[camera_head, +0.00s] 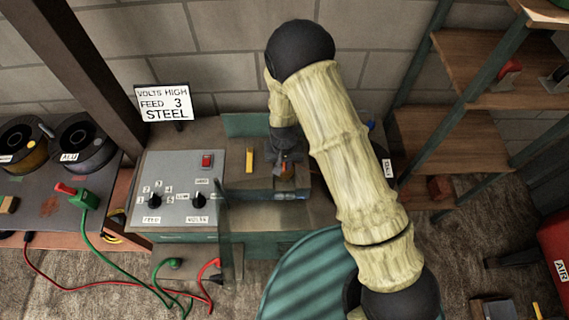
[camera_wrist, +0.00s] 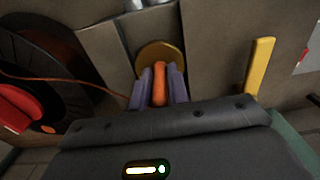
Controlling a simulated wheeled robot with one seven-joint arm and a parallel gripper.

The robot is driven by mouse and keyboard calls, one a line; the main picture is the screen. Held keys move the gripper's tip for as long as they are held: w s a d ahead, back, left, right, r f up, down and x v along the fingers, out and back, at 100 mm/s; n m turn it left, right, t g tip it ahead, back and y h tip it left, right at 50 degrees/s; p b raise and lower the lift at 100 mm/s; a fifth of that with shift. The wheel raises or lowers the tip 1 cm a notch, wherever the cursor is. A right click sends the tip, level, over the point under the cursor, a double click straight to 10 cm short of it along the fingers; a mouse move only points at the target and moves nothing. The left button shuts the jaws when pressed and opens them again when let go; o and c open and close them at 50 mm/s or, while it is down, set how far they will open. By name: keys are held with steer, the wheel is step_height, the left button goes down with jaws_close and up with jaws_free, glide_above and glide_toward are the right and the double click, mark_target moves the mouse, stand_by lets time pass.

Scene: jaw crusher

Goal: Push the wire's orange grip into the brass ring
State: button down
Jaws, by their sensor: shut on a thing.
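In the wrist view my gripper (camera_wrist: 161,80) is shut on the upright orange grip (camera_wrist: 160,86), with one grey-purple finger on each side of it. The brass ring (camera_wrist: 154,53) is a round, gold-brown piece straight beyond the fingertips. The far end of the grip overlaps the ring's lower part in the picture; I cannot tell whether it touches or enters. A thin orange wire (camera_wrist: 75,83) runs in from the left towards the fingers. In the head view my gripper (camera_head: 286,163) is small above the bench, right of the grey control box, and the ring cannot be made out.
A yellow bar (camera_wrist: 262,66) stands right of the ring; the head view shows it too (camera_head: 249,160). A dark spool (camera_wrist: 45,75) is at the left. The control box (camera_head: 180,188) has knobs and a red switch. A sign (camera_head: 163,103) reads "VOLTS HIGH FEED 3 STEEL".

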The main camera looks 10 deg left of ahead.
steer(key=shift+s+d+f, duration=0.2)
steer(key=shift+f, duration=0.6)
steer(key=c, duration=1.3)
jaws_free()
steer(key=shift+o, duration=0.2)
steer(key=shift+r, duration=0.1)
steer(key=shift+w+r+p, duration=0.15)
steer(key=shift+r+p, duration=0.3)
steer(key=shift+r, duration=0.15)
step_height(320, 180, up, 8)
steer(key=p, duration=0.5)
steer(key=shift+a+f, duration=0.1)
steer(key=shift+f, duration=0.15)
steer(key=shift+r, duration=0.3)
